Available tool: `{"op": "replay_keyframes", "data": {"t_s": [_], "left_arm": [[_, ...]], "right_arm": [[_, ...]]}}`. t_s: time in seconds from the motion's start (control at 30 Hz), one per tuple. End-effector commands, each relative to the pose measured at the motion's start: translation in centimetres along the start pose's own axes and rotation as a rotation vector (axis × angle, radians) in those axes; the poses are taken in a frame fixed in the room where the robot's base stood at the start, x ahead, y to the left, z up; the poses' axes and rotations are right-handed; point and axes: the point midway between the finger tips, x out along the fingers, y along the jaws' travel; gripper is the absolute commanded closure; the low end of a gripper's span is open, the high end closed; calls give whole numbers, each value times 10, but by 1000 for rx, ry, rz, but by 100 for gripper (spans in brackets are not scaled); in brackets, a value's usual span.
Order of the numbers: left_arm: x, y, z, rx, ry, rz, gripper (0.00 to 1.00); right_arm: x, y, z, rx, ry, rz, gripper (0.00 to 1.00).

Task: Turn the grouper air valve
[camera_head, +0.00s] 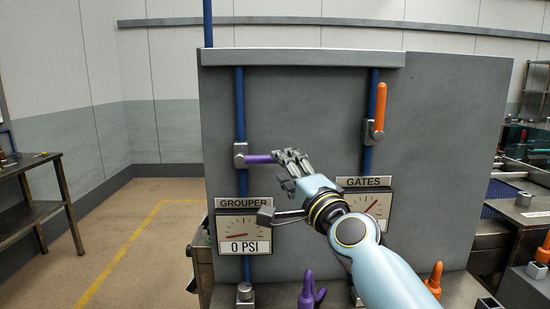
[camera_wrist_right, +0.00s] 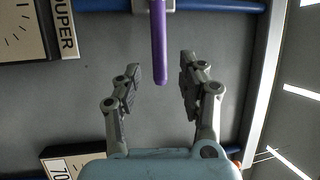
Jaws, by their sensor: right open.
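The grouper valve has a purple handle (camera_head: 259,159) that lies level, pointing right from its grey valve body (camera_head: 240,155) on a blue pipe. The gauge under the GROUPER label (camera_head: 237,232) reads 0 PSI. My right gripper (camera_head: 286,158) is open at the free end of the purple handle. In the right wrist view, the purple handle (camera_wrist_right: 158,42) reaches between the two spread fingers (camera_wrist_right: 160,66), with a gap on each side. Part of the handle's tip is hidden by the fingers in the head view. My left gripper is out of view.
An orange handle (camera_head: 380,106) stands upright on the right pipe, above the GATES gauge (camera_head: 378,204), which my arm partly covers. A purple fixture (camera_head: 309,291) and an orange one (camera_head: 434,280) stand low in front. The grey panel (camera_head: 300,100) backs everything. A table (camera_head: 30,200) stands left.

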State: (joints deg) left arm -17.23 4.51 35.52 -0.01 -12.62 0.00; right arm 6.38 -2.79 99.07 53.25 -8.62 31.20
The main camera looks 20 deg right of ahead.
Motion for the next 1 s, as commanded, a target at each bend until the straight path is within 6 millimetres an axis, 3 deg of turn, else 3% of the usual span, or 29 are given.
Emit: {"op": "replay_keyframes", "data": {"t_s": [0.1, 0.3, 0.63, 0.93, 1.0], "left_arm": [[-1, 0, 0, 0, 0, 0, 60], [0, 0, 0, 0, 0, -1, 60], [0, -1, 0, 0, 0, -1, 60], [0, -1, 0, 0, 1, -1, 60], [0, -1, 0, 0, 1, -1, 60]], "right_arm": [[23, -1, 0, -2, 0, -1, 59], [45, 1, 0, -2, -1, 1, 59], [49, 1, 0, -4, -1, 2, 59], [49, 1, 0, -4, -1, 2, 97], [49, 1, 0, -4, -2, 2, 100]]}}
